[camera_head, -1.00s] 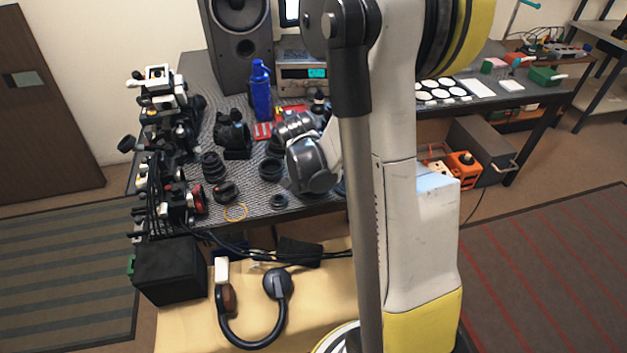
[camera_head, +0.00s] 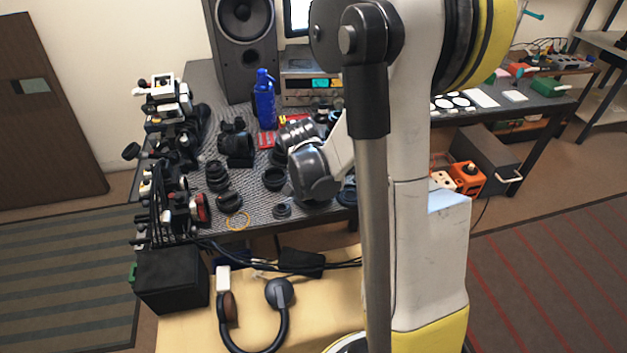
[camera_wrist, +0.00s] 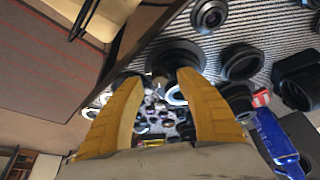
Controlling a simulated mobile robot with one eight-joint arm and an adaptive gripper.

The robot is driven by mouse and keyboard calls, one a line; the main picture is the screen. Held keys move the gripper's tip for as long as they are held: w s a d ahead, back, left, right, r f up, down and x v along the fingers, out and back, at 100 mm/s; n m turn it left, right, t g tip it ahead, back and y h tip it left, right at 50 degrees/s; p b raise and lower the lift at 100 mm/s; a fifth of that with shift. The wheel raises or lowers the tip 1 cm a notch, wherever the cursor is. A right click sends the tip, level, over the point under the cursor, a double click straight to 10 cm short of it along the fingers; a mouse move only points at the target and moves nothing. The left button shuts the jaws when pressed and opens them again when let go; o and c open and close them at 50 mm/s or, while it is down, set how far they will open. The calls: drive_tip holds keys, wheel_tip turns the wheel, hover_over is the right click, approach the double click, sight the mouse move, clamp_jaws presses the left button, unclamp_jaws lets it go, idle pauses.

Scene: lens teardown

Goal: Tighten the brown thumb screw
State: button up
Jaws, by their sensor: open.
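I cannot make out the brown thumb screw in either view. My gripper (camera_wrist: 160,78) shows in the wrist view as two yellow-brown fingers, spread apart. Between and beyond them are several small lens parts, too small and blurred to tell apart, and nothing is visibly held. A black lens ring (camera_wrist: 176,56) lies just beyond the fingertips in that view.
A blue bottle (camera_head: 264,103) stands near a speaker (camera_head: 243,45). Black lens barrels (camera_head: 217,176) and rings crowd the bench, with camera gear (camera_head: 163,105) at its left. Headphones (camera_head: 279,293) and a black box (camera_head: 171,279) lie in front on a tan surface.

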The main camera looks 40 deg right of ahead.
drive_tip(key=v, duration=1.1)
